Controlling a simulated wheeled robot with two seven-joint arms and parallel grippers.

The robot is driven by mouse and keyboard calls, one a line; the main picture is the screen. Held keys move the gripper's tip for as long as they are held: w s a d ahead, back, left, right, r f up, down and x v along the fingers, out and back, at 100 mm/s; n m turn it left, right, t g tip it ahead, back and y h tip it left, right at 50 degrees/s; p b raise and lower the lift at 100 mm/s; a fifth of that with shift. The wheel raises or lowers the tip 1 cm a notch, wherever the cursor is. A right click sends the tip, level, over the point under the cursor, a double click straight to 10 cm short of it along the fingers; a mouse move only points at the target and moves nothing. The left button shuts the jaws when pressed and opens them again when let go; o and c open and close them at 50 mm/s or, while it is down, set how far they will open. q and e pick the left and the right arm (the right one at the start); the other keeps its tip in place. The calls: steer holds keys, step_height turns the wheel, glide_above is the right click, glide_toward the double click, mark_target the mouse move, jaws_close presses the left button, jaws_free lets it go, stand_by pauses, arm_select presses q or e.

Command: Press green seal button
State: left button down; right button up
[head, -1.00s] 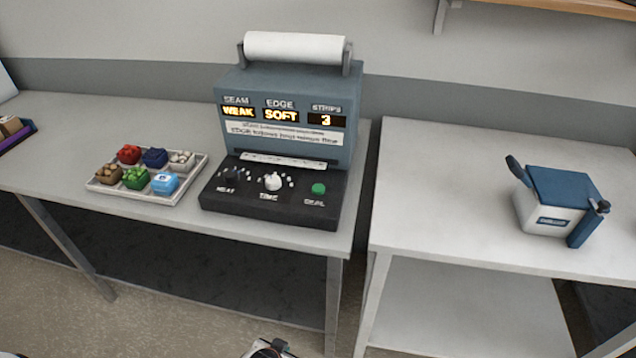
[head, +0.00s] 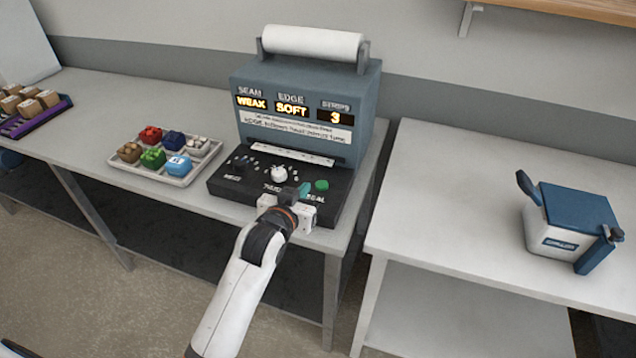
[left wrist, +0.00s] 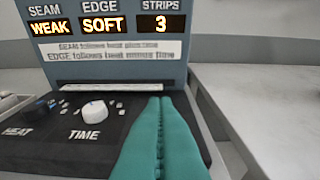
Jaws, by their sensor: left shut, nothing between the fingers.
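The sealing machine (head: 300,95) is a blue-grey box with a white roll on top. Its displays read SEAM WEAK, EDGE SOFT and STRIPS 3. The round green seal button (head: 321,185) is at the right of the black front panel (head: 240,187). My left gripper (head: 304,189) is shut and empty, just left of and in front of the button in the head view. In the left wrist view its teal fingers (left wrist: 160,105) lie together over the panel's right part and the button is hidden. I cannot tell whether they touch the panel. My right gripper is not in view.
A white dial (head: 279,173) marked TIME and a dark HEAT knob (left wrist: 38,109) sit left of the fingers. A tray (head: 180,182) of small coloured items is left of the machine. A blue-lidded container (head: 575,220) stands on the right table (head: 440,190).

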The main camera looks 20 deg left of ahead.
arm_select(q)
steer(key=shift+r, duration=0.15)
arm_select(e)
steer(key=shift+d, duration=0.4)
arm_select(q)
steer(key=shift+w, duration=0.15)
steer(key=p, duration=0.2)
glide_above(319, 193)
step_height(319, 193, down, 2)
steer(key=shift+w+f, duration=0.15)
step_height(319, 193, down, 3)
steer(key=shift+r, duration=0.15)
steer(key=shift+f, duration=0.75)
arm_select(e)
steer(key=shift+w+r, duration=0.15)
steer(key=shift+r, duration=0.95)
